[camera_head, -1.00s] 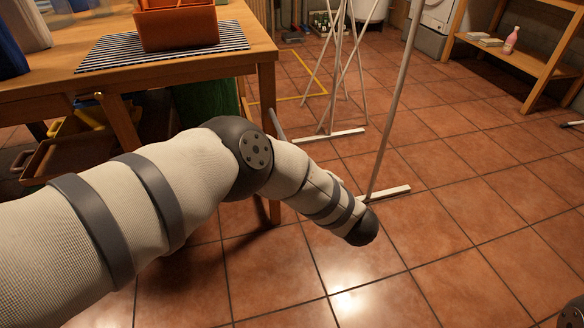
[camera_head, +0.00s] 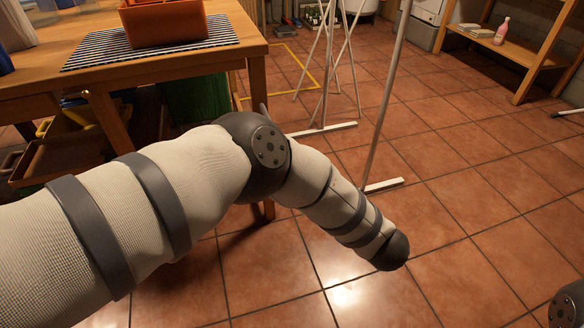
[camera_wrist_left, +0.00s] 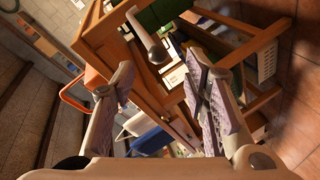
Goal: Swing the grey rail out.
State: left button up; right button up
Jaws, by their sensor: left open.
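The grey rail (camera_wrist_left: 147,34) shows in the left wrist view as a pale bar with a rounded end, beside the wooden table frame. In the head view only a short grey stub (camera_head: 264,112), apparently part of it, shows above my left arm's dark joint; the arm hides the rest. My left gripper (camera_wrist_left: 160,62) is open in the left wrist view, its two padded fingers spread on either side of the rail's near end. I cannot tell whether either finger touches it. The gripper is hidden in the head view. My right gripper is not in view.
The wooden table (camera_head: 200,75) holds an orange box (camera_head: 165,24) on a striped mat (camera_head: 85,58). A white-footed drying rack (camera_head: 325,128) stands on the tiles behind my left arm. A wooden shelf (camera_head: 520,52) is at the back right.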

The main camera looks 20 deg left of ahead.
pick_arm(q)
jog(key=v, duration=0.5)
